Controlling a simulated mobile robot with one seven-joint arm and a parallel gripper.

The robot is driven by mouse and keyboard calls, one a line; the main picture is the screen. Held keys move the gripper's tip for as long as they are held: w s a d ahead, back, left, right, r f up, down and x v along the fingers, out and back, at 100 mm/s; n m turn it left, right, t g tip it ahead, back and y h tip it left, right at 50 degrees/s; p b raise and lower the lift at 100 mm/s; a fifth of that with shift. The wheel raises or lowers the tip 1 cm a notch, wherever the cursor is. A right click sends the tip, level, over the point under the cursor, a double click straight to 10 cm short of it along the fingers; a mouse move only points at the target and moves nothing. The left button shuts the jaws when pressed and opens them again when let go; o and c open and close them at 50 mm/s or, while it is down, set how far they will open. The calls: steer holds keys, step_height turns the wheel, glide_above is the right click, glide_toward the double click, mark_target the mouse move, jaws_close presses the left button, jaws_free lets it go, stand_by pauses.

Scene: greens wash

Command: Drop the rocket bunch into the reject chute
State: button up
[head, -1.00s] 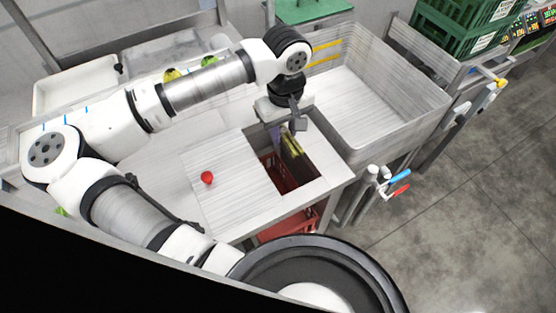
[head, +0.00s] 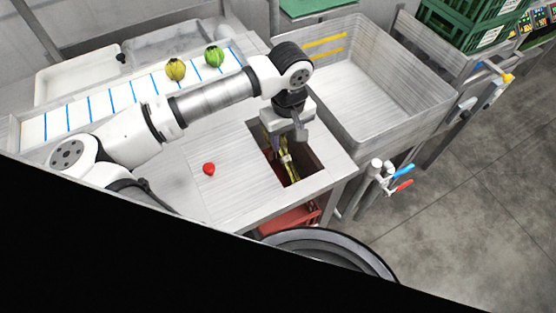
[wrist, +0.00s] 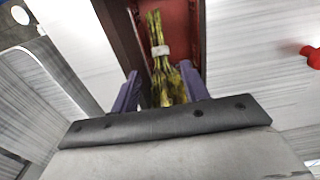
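The rocket bunch (head: 290,171) is yellow-green with a pale tie. It is inside the dark rectangular opening of the reject chute (head: 304,154), below my gripper (head: 284,143). In the wrist view the bunch (wrist: 158,32) stretches away from between the two purple fingers (wrist: 158,88) over a red interior. The fingers stand wide apart, with a gap on the left side of the bunch, so my gripper looks open. The near end of the bunch is partly hidden by the dark gripper body.
A small red object (head: 209,169) lies on the steel top left of the chute. A red crate (head: 291,218) shows under the counter. A deep sink (head: 375,85) is to the right. Two round vegetables (head: 175,70) (head: 214,57) sit on the blue-striped white strip behind my arm.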

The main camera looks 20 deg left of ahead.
steer(key=shift+o, duration=0.6)
step_height(320, 180, up, 14)
steer(key=b, duration=0.3)
steer(key=shift+f, duration=0.1)
